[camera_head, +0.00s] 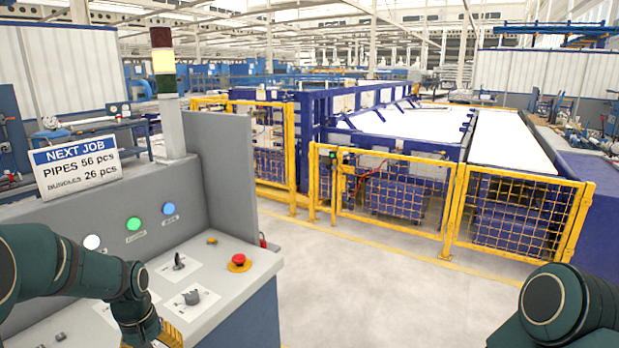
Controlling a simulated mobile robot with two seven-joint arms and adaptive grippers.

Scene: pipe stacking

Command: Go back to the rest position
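My dark green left arm reaches in from the lower left, over the front of the grey control console (235,200). Its gripper (168,338) shows only in part at the bottom edge, low by the console's front panel. Its fingertips are cut off, so I cannot tell whether it is open or shut. My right arm shows only as a dark green joint at the lower right corner. The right gripper is out of view.
Beyond is a yellow mesh fence (395,195). The floor (360,285) between is clear.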

